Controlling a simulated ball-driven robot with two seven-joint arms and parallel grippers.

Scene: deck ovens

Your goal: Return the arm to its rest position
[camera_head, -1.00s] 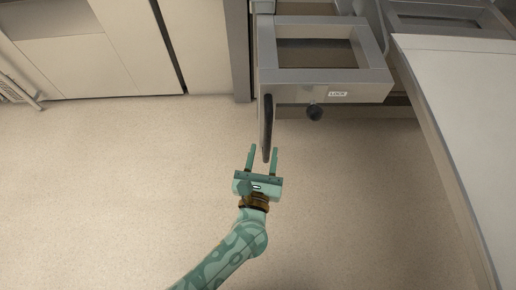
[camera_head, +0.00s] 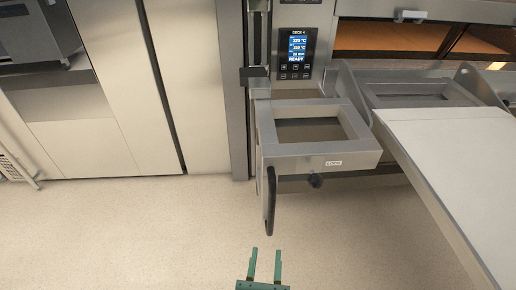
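My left gripper (camera_head: 265,268) shows at the bottom edge of the head view, a little right of the middle. Its two green fingers are apart with nothing between them. The rest of my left arm is out of the picture. My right gripper is not in view.
A lit oven chamber (camera_head: 392,38) is at the upper right. A pale flat board (camera_head: 460,160) reaches forward at the right. Tall cabinets (camera_head: 105,85) stand at the left. The floor (camera_head: 140,235) in front is clear.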

